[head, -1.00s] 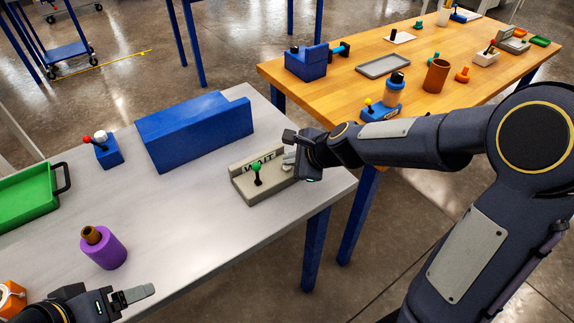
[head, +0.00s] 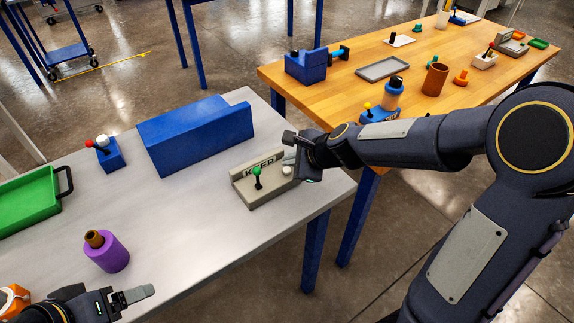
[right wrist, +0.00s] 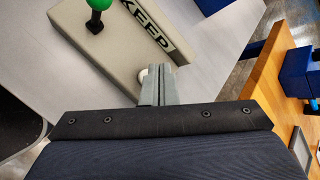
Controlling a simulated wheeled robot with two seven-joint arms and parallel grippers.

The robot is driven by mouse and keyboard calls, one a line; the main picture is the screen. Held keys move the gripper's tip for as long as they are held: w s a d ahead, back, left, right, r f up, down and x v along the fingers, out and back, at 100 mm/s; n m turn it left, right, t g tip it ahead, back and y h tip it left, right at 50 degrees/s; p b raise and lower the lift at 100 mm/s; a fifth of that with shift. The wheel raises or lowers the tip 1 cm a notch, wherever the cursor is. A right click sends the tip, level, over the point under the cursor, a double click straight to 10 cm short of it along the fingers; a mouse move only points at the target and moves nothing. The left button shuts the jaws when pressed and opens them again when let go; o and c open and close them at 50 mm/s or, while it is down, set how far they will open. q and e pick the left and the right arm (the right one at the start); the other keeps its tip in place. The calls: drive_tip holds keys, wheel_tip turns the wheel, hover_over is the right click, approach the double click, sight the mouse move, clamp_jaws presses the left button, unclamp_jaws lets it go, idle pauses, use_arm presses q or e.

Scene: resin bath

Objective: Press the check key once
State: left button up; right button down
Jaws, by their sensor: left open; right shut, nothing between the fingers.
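A beige box (head: 247,193) stands near the right end of the grey table, with a green-knobbed lever (head: 257,176) and a display (head: 262,166) reading KEEP. A white round key (head: 287,170) sits at its right end; in the right wrist view the key (right wrist: 142,76) is partly hidden behind the fingers. My right gripper (head: 289,158) is shut and empty, its fingertips close by the key; I cannot tell if they touch it. The fingers also show in the right wrist view (right wrist: 158,80). My left gripper (head: 138,294) is open and empty at the table's front edge.
A blue block (head: 195,135) stands behind the box. A purple cylinder (head: 107,253), a green tray (head: 28,205) and a small blue box with red and white knobs (head: 108,157) are further left. A wooden table (head: 410,75) with several items stands behind my right arm.

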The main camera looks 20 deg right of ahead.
sight(291, 175)
drive_tip(key=shift+r, duration=0.1)
wheel_tip(291, 175, up, 5)
drive_tip(key=p, duration=0.5)
idle(0.4)
idle(0.5)
drive_tip(key=s+d+r+n+y, duration=0.1)
drive_tip(key=s+r+n, duration=0.2)
drive_tip(key=s+n, duration=0.25)
drive_tip(key=s+d+r+n, duration=0.1)
drive_tip(key=s+r+n, duration=0.3)
drive_tip(key=s, duration=0.3)
drive_tip(key=s+d+f+n+g+h, duration=0.2)
drive_tip(key=s+n, duration=0.7)
drive_tip(key=s, duration=0.5)
drive_tip(key=shift+s+d+f, duration=0.25)
drive_tip(key=shift+d+f, duration=0.15)
drive_tip(key=shift+d, duration=0.15)
